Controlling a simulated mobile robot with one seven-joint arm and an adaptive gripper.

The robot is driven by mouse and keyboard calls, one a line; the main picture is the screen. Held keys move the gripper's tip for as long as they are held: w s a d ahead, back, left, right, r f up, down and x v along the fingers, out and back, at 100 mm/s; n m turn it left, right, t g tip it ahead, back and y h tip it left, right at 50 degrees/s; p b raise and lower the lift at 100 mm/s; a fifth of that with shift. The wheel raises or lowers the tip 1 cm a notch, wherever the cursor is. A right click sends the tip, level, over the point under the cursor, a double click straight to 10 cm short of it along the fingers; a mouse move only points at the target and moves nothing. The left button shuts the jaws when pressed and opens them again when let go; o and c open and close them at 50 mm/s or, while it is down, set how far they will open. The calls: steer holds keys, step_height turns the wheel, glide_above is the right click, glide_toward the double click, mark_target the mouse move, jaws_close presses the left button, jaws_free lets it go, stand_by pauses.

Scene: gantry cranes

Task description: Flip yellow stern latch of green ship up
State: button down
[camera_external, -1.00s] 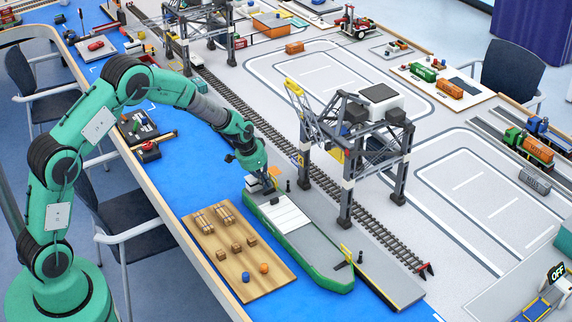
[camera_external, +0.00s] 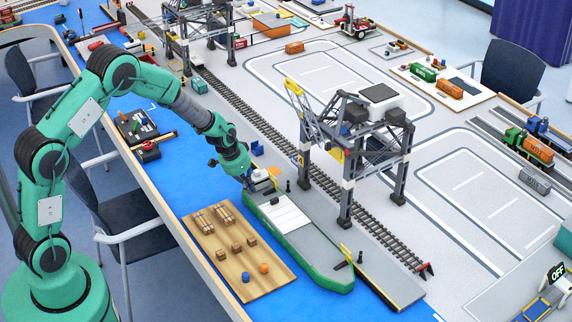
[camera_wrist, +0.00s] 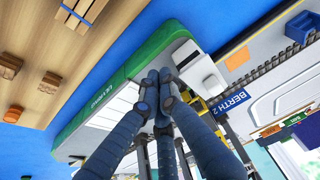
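The green ship (camera_external: 305,243) lies along the quay with its white cabin (camera_external: 262,176) at the stern, the end nearer my arm. In the wrist view the green hull (camera_wrist: 98,82) runs up to the right, and the white cabin (camera_wrist: 199,70) is right of my fingers. My gripper (camera_external: 246,183) is low at the stern, beside the cabin. In the wrist view my gripper (camera_wrist: 158,80) has its fingertips together, with nothing visible between them. I cannot clearly make out the yellow stern latch; fingers and cabin may hide it. A yellow piece (camera_external: 346,252) stands near the bow.
A gantry crane (camera_external: 347,183) stands over the railway track (camera_external: 325,188) to the right. An orange panel (camera_external: 275,173) is close to the stern. Blue water surface is clear left of the stern.

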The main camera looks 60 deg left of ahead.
steer(key=shift+s+f, duration=0.45)
steer(key=shift+s, duration=0.3)
steer(key=shift+s+f, duration=0.4)
steer(key=shift+s, duration=0.3)
steer(key=shift+r, duration=0.1)
steer(key=s+d+r, duration=0.4)
steer(key=s+r, duration=0.1)
steer(key=r, duration=0.5)
steer(key=s+d+r+t, duration=0.1)
steer(key=s+d+r, duration=0.3)
steer(key=r, duration=0.7)
steer(key=s+d+r, duration=0.4)
steer(key=s+r, duration=0.1)
steer(key=r, duration=0.5)
steer(key=s+d+r, duration=0.1)
steer(key=s+r, duration=0.2)
steer(key=s, duration=0.6)
steer(key=s+d+r, duration=0.2)
steer(key=s+r, duration=0.2)
steer(key=s, duration=0.6)
steer(key=s+d+r, duration=0.2)
steer(key=s+r, duration=0.1)
steer(key=s, duration=0.6)
steer(key=shift+s+r+t, duration=0.15)
steer(key=shift+r+t, duration=0.05)
steer(key=shift+t, duration=0.2)
steer(key=shift+d, duration=0.1)
